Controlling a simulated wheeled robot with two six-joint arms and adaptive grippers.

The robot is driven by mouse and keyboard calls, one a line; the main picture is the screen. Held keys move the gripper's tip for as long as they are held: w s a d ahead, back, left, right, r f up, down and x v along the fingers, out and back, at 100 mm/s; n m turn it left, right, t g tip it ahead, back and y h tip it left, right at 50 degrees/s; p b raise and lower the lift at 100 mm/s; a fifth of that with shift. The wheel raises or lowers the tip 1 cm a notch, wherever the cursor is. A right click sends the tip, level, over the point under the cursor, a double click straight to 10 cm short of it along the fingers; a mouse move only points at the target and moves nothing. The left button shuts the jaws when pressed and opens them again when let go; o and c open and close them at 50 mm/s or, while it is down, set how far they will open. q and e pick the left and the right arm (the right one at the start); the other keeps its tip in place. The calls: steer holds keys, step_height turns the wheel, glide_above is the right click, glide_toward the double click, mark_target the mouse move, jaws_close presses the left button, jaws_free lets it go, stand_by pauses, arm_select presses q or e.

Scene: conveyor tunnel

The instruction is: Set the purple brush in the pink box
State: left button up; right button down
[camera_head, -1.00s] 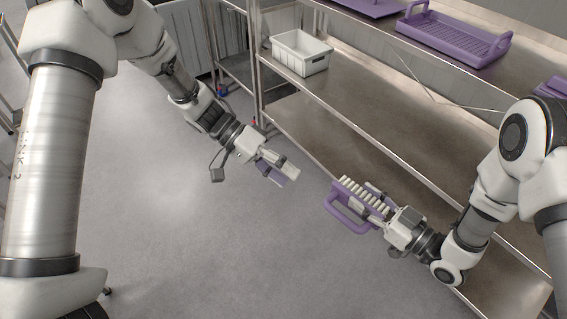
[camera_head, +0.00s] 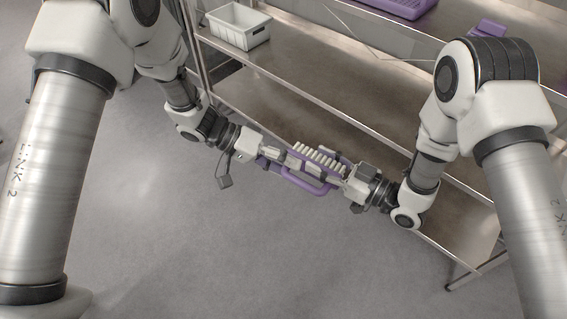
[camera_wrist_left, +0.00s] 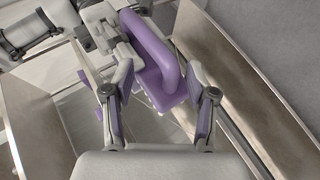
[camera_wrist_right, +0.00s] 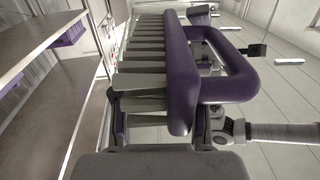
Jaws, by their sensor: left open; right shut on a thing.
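The purple brush (camera_head: 309,183) has a row of pale bristles and a looped handle. My right gripper (camera_head: 336,174) is shut on one end of it and holds it in the air in front of the shelving. In the right wrist view the brush (camera_wrist_right: 182,75) extends away from the right gripper (camera_wrist_right: 165,112). My left gripper (camera_head: 285,162) is open at the brush's other end. In the left wrist view the purple handle (camera_wrist_left: 152,55) lies between and beyond the left gripper's fingers (camera_wrist_left: 160,95); contact is unclear. No pink box is visible.
A white box (camera_head: 238,26) stands on the metal shelf (camera_head: 290,85) at upper left. A purple tray (camera_head: 400,6) and another purple item (camera_head: 487,29) are on the upper shelf. Shelf edges run close behind both grippers. The grey floor (camera_head: 210,250) is clear.

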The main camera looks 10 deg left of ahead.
arm_select(q)
jaws_close()
arm_select(e)
steer(key=c, duration=0.5)
jaws_free()
steer(key=shift+c, duration=0.2)
steer(key=shift+d, duration=0.1)
